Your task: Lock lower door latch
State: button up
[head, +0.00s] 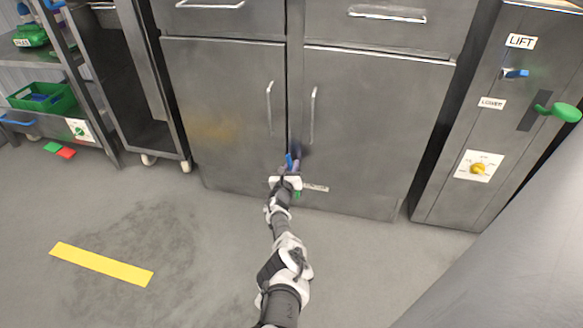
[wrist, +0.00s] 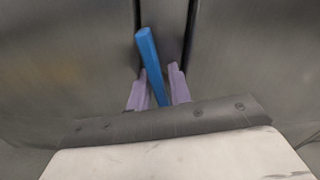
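The lower door latch has a blue handle (head: 289,160), low at the seam between the two lower cabinet doors. In the wrist view the blue handle (wrist: 150,55) is a tilted bar, its top leaning left, standing in front of the dark gap between the doors. My gripper (head: 292,166) is at the latch. In the wrist view its two pale purple fingers (wrist: 158,82) stand on either side of the handle's lower part. The left finger is very close to it; a gap shows on the right. The lower end of the handle is hidden behind my gripper body.
The left door (head: 220,110) and right door (head: 375,125) appear closed, with vertical pull handles above my gripper. A lift panel (head: 440,190) stands to the right, a wheeled rack (head: 150,85) to the left. The floor in front is clear, with a yellow strip (head: 100,264).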

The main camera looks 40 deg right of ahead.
jog(key=shift+a, duration=0.15)
jog(key=shift+s+a+r+p, duration=0.2)
jog(key=shift+s+a+p, duration=0.25)
jog(key=shift+p, duration=0.7)
jog(key=p+v, duration=1.2)
jog(key=shift+f, duration=0.2)
jog(key=shift+s+a, duration=0.1)
jog(key=shift+a, duration=0.05)
